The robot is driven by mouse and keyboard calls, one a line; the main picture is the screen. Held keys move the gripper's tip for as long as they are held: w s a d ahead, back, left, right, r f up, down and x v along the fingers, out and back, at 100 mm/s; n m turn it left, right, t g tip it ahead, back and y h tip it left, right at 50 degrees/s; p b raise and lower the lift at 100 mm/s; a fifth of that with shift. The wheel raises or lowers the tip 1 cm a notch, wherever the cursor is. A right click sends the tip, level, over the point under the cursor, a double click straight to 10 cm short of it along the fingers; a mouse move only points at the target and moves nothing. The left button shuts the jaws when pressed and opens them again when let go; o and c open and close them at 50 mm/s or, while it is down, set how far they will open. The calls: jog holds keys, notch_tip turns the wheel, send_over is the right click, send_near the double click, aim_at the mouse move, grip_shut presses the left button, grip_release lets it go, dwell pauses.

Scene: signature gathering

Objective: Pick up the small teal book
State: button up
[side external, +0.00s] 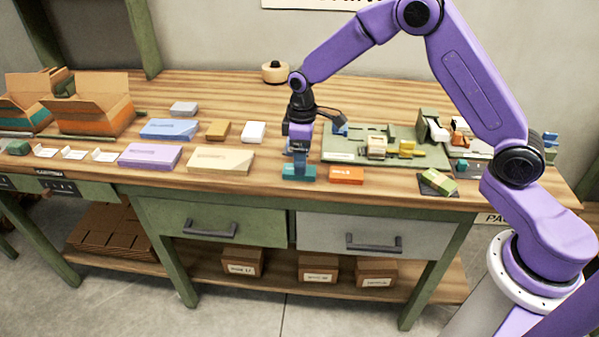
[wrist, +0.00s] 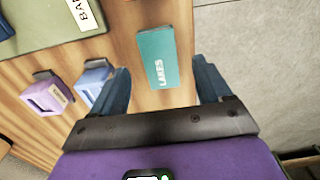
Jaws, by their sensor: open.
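The small teal book (side external: 299,174) lies flat near the front edge of the wooden table. In the wrist view it is a teal rectangle (wrist: 157,57) with the white word "LAKES" on its cover. My gripper (side external: 300,163) points down right over the book in the side external view, and its blue fingers partly cover it. In the wrist view my open gripper (wrist: 161,66) has one finger to each side of the book, with bare wood showing in the gaps. Nothing is held. The exact height of the fingertips over the table is hard to tell.
An orange book (side external: 346,175) lies just right of the teal one. A cream box (side external: 220,159) and a purple box (side external: 150,156) lie to the left. A green mat (side external: 340,145) with small items is behind. In the wrist view, small purple (wrist: 46,96) and blue (wrist: 92,80) objects stand left.

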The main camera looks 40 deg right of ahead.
jog(key=shift+f, duration=1.9)
jog(key=c, duration=1.1)
jog(key=shift+r, duration=0.15)
jog(key=shift+c, duration=0.2)
